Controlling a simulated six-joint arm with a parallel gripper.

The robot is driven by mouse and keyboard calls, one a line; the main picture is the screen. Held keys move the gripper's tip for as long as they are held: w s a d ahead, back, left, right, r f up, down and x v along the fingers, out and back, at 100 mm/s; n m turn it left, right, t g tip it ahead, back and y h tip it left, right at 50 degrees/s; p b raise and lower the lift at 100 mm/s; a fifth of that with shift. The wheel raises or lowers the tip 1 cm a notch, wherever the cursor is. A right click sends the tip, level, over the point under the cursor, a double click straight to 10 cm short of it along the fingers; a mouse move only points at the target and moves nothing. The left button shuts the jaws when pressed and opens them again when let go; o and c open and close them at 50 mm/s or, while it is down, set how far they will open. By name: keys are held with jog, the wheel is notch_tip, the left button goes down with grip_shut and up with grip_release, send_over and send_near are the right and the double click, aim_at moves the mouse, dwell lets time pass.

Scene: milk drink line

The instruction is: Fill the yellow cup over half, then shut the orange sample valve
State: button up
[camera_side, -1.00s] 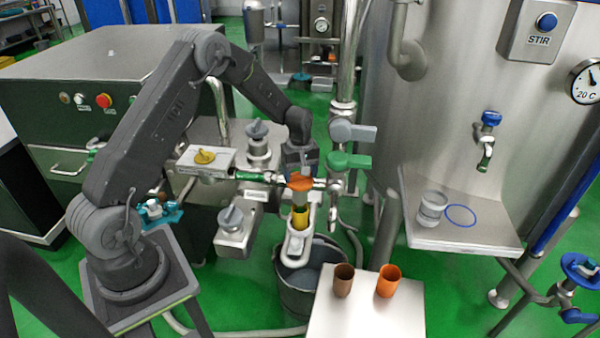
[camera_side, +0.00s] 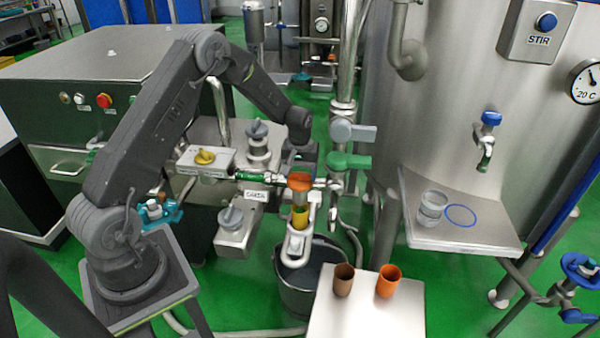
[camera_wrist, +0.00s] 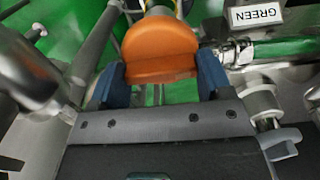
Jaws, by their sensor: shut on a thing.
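The orange sample valve handle (camera_side: 299,182) sits at the end of the pipe above the yellow cup. In the wrist view the handle (camera_wrist: 162,52) lies between the two blue fingers of my gripper (camera_wrist: 162,80), which is shut on it. In the side view my gripper (camera_side: 303,160) is just behind and above the handle. The yellow cup (camera_side: 300,218) stands upright under the valve outlet, on a looped holder (camera_side: 297,246). The level inside the cup cannot be made out, and no stream is clearly visible.
A dark bucket (camera_side: 300,285) stands below the holder. A white table (camera_side: 365,315) carries a brown cup (camera_side: 343,280) and an orange cup (camera_side: 388,281). A green-handled valve (camera_side: 350,161) is close on the right. A clear cup (camera_side: 431,207) stands on the tank shelf (camera_side: 470,236).

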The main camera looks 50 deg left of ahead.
aim_at(300, 173)
jog(key=o, duration=0.9)
notch_tip(300, 173, up, 14)
jog(key=shift+f, duration=0.1)
dwell(0.3)
